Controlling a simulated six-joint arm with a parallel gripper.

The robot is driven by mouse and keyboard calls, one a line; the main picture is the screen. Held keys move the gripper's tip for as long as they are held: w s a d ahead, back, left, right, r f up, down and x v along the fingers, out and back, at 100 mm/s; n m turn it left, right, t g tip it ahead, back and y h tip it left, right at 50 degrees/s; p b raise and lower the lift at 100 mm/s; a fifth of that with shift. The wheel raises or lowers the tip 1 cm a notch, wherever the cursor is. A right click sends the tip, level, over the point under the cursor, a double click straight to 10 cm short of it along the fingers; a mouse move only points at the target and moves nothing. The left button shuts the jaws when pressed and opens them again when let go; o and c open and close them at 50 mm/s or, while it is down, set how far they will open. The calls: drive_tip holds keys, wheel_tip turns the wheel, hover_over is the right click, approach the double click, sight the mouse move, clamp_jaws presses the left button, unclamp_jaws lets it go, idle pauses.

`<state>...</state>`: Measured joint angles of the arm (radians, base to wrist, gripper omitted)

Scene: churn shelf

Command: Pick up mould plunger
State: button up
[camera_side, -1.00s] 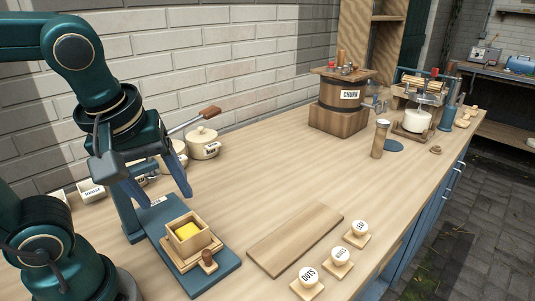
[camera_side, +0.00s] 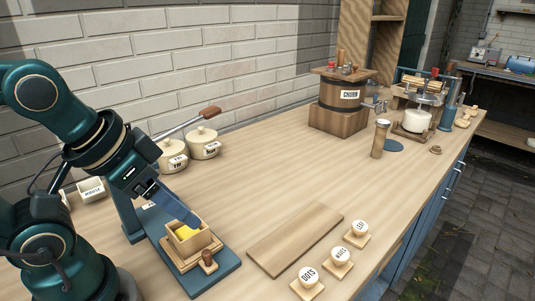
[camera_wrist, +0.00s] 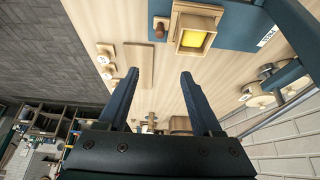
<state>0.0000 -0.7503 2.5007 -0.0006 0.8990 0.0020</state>
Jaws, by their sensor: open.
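A wooden mould box (camera_side: 203,242) with yellow butter (camera_side: 186,233) inside stands on a blue base (camera_side: 222,281). A small brown-knobbed piece (camera_side: 208,261), perhaps the mould plunger, stands at its near side on the base. In the wrist view the knobbed piece (camera_wrist: 160,28) sits left of the mould box (camera_wrist: 212,9), and both lie beyond my fingertips. My gripper (camera_side: 192,217) is tilted, with its fingers by the box's far-left side in the side view; I cannot tell whether they touch it. The wrist view shows my gripper (camera_wrist: 160,74) open, with nothing held between the fingers.
A lever with a brown handle (camera_side: 210,111) rises behind my gripper, near two lidded pots (camera_side: 203,143). A flat board (camera_side: 295,239) and stamps, including one marked DOTS (camera_side: 308,277), lie to the right. The churn (camera_side: 341,95) stands farther back. The middle counter is clear.

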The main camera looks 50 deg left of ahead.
drive_tip(key=shift+o, duration=0.8)
